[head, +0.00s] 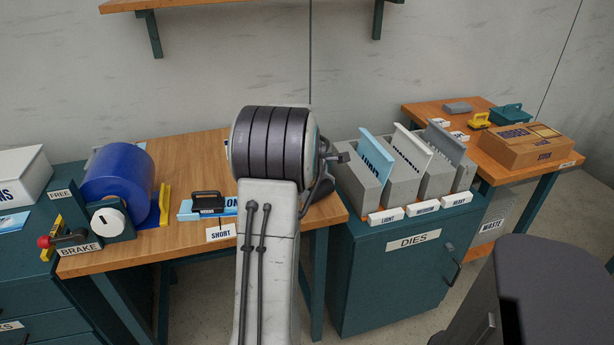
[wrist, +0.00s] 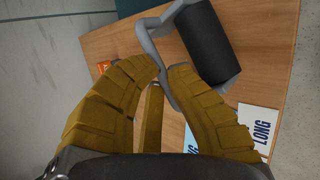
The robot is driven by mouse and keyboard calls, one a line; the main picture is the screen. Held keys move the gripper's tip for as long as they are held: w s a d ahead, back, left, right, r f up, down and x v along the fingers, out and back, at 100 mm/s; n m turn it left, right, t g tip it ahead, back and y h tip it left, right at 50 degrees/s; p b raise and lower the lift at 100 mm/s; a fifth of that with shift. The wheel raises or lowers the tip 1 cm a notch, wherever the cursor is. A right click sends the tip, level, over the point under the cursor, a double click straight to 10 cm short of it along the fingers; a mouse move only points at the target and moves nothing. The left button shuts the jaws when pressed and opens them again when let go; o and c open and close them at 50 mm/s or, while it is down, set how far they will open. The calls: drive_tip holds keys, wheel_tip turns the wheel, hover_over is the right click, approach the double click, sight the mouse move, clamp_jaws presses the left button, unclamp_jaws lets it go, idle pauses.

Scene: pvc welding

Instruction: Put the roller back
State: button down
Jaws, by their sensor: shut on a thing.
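In the wrist view the roller (wrist: 208,42) has a black cylinder on a grey bent frame. My gripper (wrist: 166,80) has ochre fingers, shut on the grey frame near its lower bend. The cylinder lies beyond the fingertips, to the upper right, over the wooden bench top. I cannot tell whether the roller touches the bench or hangs above it. In the head view my own arm covers the gripper, and the roller cannot be made out clearly.
Right of my arm stands the DIES cabinet (head: 385,280) with grey blocks.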

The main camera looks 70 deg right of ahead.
drive_tip(key=shift+f, duration=0.4)
drive_tip(key=c, duration=1.4)
unclamp_jaws()
drive_tip(key=shift+r, duration=0.15)
drive_tip(key=v, duration=1.2)
drive_tip(key=shift+p, duration=0.3)
